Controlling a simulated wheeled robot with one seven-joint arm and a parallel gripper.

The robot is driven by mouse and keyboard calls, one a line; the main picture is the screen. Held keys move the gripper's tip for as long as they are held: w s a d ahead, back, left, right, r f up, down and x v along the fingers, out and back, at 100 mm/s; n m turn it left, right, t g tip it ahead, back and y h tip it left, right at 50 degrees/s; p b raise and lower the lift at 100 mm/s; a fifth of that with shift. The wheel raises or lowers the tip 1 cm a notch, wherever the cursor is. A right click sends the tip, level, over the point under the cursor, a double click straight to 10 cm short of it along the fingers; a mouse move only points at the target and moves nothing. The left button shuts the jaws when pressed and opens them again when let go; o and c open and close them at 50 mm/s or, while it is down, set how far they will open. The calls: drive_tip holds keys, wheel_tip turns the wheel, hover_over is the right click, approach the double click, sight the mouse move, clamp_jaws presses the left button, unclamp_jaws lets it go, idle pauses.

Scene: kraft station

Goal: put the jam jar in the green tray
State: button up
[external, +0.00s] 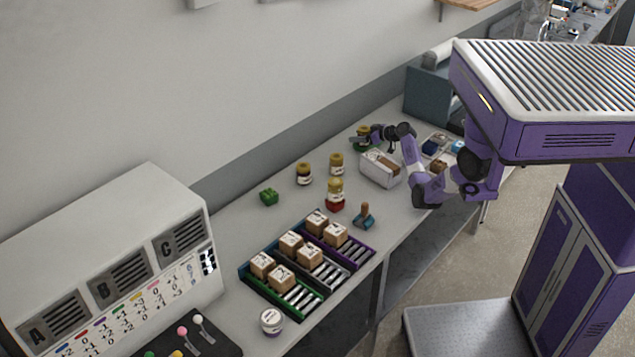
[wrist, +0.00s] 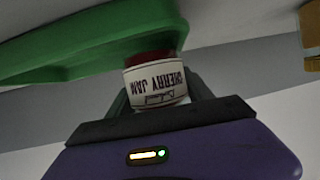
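The jam jar (wrist: 155,83), with a white "CHERRY JAM" label and a red band, is between the fingers of my gripper (wrist: 158,98) in the wrist view, touching both. Its label reads upside down there. The gripper is shut on it. A green tray (wrist: 90,45) with a curved rim is right beside the jar's red end; I cannot tell whether they touch. In the external view my gripper (external: 376,136) is at the back of the counter, by the wall. The jar there is small and partly hidden by the gripper.
A white box (external: 379,171) stands just in front of my gripper. Jars with yellow lids (external: 304,172) and a stamp with a wooden handle (external: 364,215) stand further left. A divided rack (external: 322,290) holds several wooden blocks. Counter between the jars and the rack is partly clear.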

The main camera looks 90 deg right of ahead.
drive_tip(key=o, duration=0.3)
drive_tip(key=shift+r, duration=0.1)
drive_tip(key=shift+r+p, duration=0.6)
drive_tip(key=shift+p, duration=0.05)
drive_tip(key=b+v, duration=0.1)
drive_tip(key=v, duration=1.1)
